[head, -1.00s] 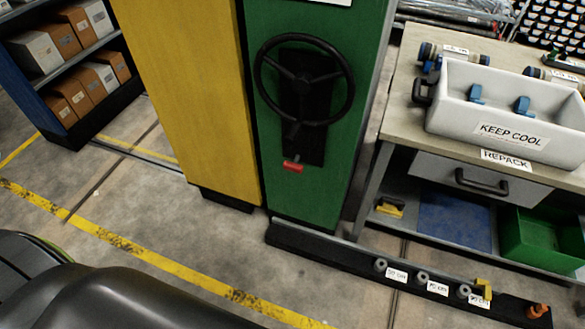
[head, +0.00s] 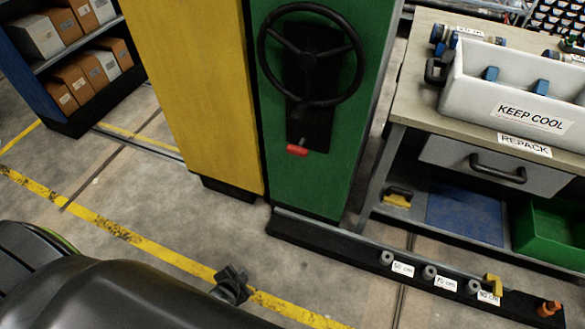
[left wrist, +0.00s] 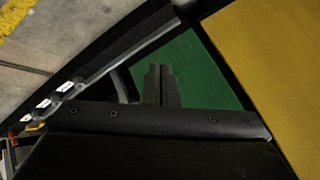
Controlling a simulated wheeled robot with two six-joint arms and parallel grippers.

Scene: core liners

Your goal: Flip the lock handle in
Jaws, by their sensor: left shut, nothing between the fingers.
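The lock handle with its red grip (head: 297,150) sits on a black plate (head: 311,60) on the green panel (head: 345,135), below a black handwheel (head: 357,62). It points down from the wheel's hub area. My left gripper (head: 233,281) shows low in the head view, in front of and below the panel and well apart from the handle. Its fingers (left wrist: 160,84) are together and empty in the left wrist view, with the green panel behind them. The handle is not visible in the left wrist view. My right gripper is not in view.
A yellow panel (head: 205,90) stands left of the green one. A low black rail (head: 330,247) with labelled pegs runs along the floor in front. A workbench (head: 405,105) with a white trough (head: 465,85) stands right.

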